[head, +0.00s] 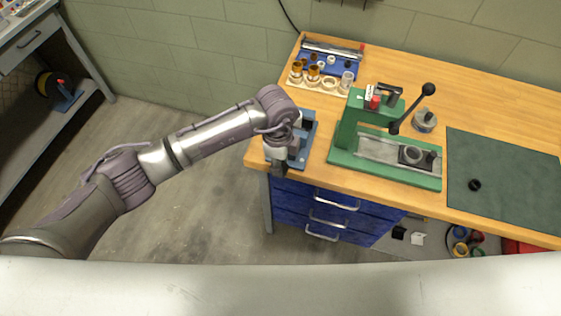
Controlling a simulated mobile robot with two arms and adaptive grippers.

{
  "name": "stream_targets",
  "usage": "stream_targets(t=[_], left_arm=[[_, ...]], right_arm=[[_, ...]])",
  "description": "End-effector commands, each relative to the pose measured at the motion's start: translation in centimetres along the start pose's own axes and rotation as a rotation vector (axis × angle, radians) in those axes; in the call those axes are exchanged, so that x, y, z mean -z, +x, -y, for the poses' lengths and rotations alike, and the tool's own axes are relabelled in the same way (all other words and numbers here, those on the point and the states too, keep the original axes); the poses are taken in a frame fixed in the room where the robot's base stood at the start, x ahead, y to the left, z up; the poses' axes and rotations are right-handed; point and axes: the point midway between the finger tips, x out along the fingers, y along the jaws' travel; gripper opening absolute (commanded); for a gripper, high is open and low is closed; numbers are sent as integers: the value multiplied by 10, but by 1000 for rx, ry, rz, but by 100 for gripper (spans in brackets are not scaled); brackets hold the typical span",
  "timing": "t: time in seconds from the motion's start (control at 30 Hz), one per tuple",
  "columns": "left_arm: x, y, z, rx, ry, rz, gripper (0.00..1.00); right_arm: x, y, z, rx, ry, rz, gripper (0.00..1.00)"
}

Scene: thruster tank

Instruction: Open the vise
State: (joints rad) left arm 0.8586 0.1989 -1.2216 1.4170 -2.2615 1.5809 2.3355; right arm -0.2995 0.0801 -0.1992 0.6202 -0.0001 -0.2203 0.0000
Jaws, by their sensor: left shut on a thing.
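The blue vise (309,129) sits at the left front corner of the wooden workbench. My left arm comes in from the left and covers much of it. My left gripper (279,168) points down at the vise's front, at the bench's front edge. It is shut on a part of the vise there, likely its handle, which the gripper hides. The gap between the vise jaws cannot be made out. My right gripper is not in view.
A green press (345,136) with a black-knobbed lever stands right of the vise. Behind the vise are a rack of small jars (328,84) and a blue tray (341,66). A dark green mat (510,180) lies at right. Blue drawers (300,205) are below.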

Motion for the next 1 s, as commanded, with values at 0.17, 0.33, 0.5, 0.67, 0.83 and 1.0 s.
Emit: stream_targets(t=[0.17,0.33,0.5,0.67,0.83,1.0], left_arm=[[-2,6,-5,-15,-1,-92,0],[-6,7,-5,-16,-3,-216,0],[-9,8,-6,-17,-2,-343,0],[-11,8,-6,-20,-2,-445,0],[-12,9,-7,-21,0,-523,0],[-12,9,-7,-22,0,-567,0]], right_arm=[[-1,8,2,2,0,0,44],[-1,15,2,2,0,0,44],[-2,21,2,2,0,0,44],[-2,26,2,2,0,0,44],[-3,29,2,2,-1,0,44],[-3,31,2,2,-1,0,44]])
